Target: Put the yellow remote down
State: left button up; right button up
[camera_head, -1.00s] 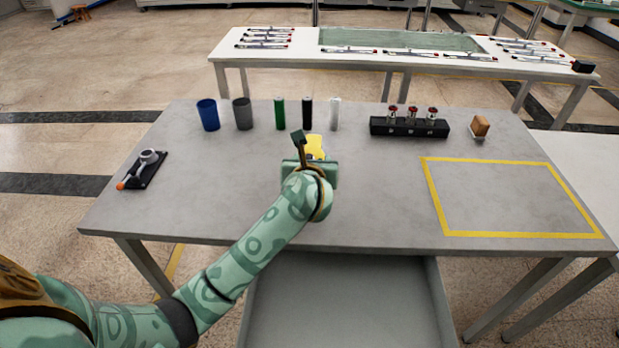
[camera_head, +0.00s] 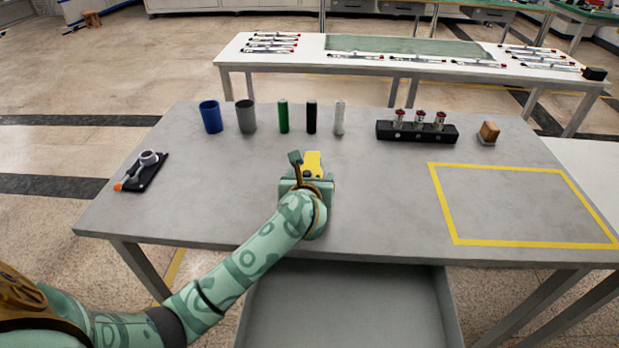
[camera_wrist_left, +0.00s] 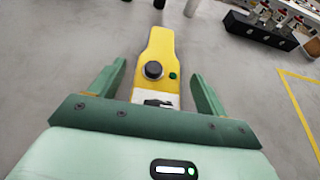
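The yellow remote (camera_head: 313,160) is at the middle of the grey table (camera_head: 370,205), just beyond my left gripper (camera_head: 308,174). In the left wrist view, the remote (camera_wrist_left: 158,52) shows a black round knob, a green button and a pale lower end. My left gripper (camera_wrist_left: 158,72) is open, with one finger on each side of the remote and a visible gap on both sides. The remote appears to lie on the table top; its near end is partly hidden by the gripper body. My right gripper is not in view.
Blue (camera_head: 211,117) and grey (camera_head: 246,117) cups and green, black and white cylinders stand along the back. A black rack (camera_head: 416,133) and a brown block (camera_head: 489,132) are at back right. A yellow-taped rectangle (camera_head: 447,204) at right is empty. A black tray (camera_head: 142,172) lies left.

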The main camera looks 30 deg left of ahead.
pick_arm(q)
jog(key=shift+r, duration=0.3)
jog(key=p+v, duration=0.4)
jog(key=v, duration=0.8)
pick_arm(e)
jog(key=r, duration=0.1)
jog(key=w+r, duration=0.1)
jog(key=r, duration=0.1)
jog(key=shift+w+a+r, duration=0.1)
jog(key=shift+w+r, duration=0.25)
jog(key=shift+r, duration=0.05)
